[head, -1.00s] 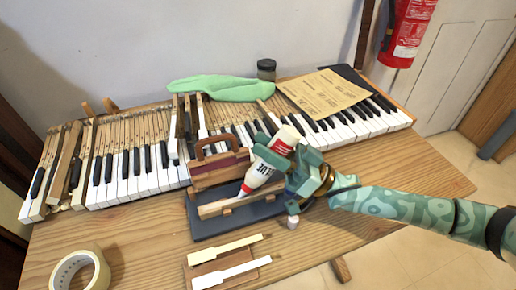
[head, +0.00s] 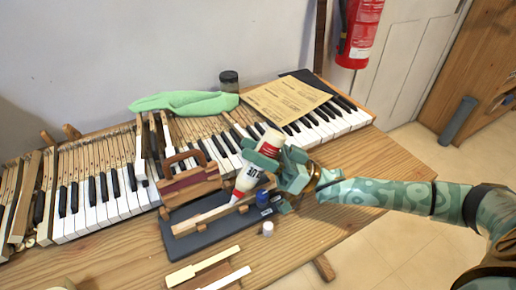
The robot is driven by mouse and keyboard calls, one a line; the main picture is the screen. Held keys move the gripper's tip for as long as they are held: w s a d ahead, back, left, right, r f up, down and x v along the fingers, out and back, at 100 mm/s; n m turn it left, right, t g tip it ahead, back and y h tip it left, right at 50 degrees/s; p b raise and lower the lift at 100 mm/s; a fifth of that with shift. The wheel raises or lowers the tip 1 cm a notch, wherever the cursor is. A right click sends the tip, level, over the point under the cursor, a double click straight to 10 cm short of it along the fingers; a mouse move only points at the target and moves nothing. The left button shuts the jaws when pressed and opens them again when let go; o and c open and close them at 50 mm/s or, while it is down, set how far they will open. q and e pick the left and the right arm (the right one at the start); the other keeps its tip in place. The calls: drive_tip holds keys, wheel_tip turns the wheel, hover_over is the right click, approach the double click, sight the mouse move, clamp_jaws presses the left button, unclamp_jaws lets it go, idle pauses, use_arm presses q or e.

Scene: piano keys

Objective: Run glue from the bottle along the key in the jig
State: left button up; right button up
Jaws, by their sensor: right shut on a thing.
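My right gripper (head: 268,158) is shut on the glue bottle (head: 250,177), a white bottle with a red base end and dark lettering. The bottle is tilted with its nozzle down and to the left, at the top of the wooden key (head: 205,217) in the jig. I cannot tell whether the nozzle touches the wood or whether glue lies on it. The jig (head: 196,241) has a dark base plate on the bench. My left gripper is not in view.
A wooden block with an arched handle (head: 188,183) stands behind the key. A white cap (head: 267,228) and a small blue-topped item (head: 262,196) are near the jig's right end. Loose keys (head: 203,265) lie in front. The piano keyboard (head: 110,200) runs behind; bench at right is clear.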

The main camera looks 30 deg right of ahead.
drive_tip(key=shift+a+p, duration=0.65)
drive_tip(key=shift+a, duration=1.65)
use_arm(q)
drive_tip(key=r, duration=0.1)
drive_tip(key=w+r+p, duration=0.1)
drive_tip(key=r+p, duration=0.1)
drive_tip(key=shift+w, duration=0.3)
use_arm(e)
drive_tip(key=a, duration=0.8)
drive_tip(key=shift+a, duration=0.35)
use_arm(q)
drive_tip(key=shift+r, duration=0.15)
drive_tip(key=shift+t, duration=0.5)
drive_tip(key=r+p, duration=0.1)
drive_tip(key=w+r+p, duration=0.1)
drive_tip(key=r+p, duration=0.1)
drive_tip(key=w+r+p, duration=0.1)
drive_tip(key=p, duration=0.1)
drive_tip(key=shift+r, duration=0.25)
use_arm(e)
wheel_tip(320, 180, up, 6)
drive_tip(key=shift+r, duration=0.1)
